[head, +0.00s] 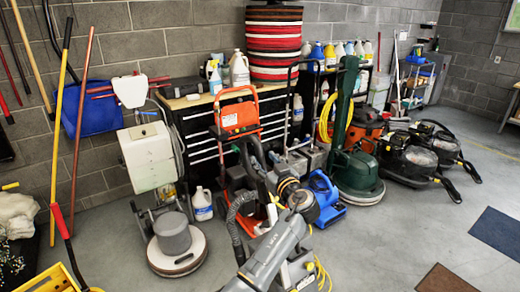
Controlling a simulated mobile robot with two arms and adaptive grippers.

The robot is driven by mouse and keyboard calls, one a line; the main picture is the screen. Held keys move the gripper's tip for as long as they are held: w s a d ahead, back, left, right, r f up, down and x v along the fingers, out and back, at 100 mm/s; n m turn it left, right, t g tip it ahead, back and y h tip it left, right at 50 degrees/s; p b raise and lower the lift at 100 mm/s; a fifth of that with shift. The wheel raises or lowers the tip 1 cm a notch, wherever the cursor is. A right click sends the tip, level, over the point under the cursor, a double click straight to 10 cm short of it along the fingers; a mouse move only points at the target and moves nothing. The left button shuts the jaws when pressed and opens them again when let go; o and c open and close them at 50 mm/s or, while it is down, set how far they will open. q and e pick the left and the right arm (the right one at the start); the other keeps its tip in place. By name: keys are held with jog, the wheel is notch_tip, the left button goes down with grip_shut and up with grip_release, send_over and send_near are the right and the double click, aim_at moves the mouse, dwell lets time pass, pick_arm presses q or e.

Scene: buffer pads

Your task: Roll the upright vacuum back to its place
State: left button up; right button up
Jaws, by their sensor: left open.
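I cannot tell for certain which machine is the upright vacuum. A tall dark green upright machine (347,120) with a broad round base stands right of centre. An orange-framed upright machine (239,117) stands left of it, before the black tool chest. My left gripper (252,152) is open, close in front of the orange-framed machine; whether it touches it is unclear. My forearm and wrist hide that machine's lower part. My right gripper is not in view.
A floor polisher (178,248) stands on the left, a blue blower (326,196) right of my wrist, and black-topped machines (408,152) further right. A yellow cord lies below my wrist. Open floor lies at the right, with a blue mat (500,232) and brown mat (445,281).

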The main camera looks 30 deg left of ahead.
aim_at(262, 157)
pick_arm(q)
jog(key=shift+p+x, duration=0.5)
jog(key=shift+x, duration=1.55)
grip_shut()
